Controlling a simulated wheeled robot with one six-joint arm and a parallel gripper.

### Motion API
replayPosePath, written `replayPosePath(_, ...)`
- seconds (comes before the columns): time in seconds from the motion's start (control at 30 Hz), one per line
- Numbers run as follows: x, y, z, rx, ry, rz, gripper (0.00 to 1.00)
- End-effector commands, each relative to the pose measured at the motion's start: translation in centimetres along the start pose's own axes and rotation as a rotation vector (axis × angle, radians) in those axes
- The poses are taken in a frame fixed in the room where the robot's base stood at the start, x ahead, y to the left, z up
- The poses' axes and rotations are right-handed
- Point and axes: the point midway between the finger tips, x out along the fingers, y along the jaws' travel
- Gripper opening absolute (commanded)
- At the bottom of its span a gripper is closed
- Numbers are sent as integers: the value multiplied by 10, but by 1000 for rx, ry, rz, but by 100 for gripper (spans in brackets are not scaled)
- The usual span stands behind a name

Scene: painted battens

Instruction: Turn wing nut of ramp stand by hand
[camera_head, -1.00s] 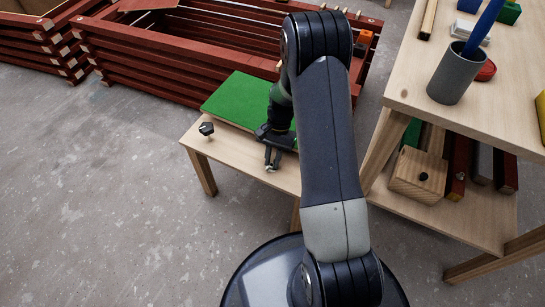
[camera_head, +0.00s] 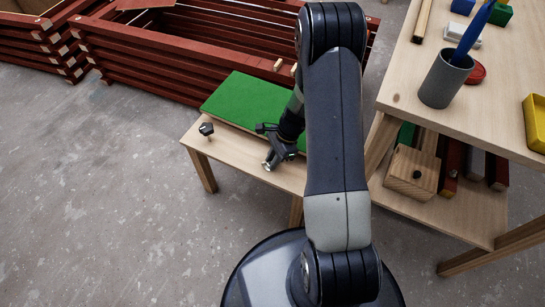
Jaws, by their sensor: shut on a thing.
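The ramp stand (camera_head: 240,98) shows as a green board lying on a low wooden bench (camera_head: 228,150). My gripper (camera_head: 271,162) is at the bench's front edge, just in front of the green board, pointing down and to the left. It is shut on a small pale metallic piece at its tips, which I take for the wing nut (camera_head: 267,166). The jaws hide most of it, so its wings and angle cannot be made out. A black knob (camera_head: 206,129) sticks out at the left end of the bench. My arm covers the right part of the stand.
A wooden table at right (camera_head: 410,87) carries a grey cup (camera_head: 444,80) and a yellow tray (camera_head: 536,122). Its lower shelf holds a wooden block (camera_head: 411,174) and several battens. Dark red slatted frames (camera_head: 180,55) stand behind the bench. The floor at left is clear.

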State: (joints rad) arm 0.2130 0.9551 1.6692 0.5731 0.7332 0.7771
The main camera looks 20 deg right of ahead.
Motion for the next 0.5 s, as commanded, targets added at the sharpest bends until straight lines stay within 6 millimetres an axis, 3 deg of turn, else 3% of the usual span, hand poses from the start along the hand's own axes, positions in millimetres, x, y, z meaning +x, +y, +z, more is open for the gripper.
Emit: replayPosePath(0.5, 0, 0, 0, 88, 1, -38, 0)
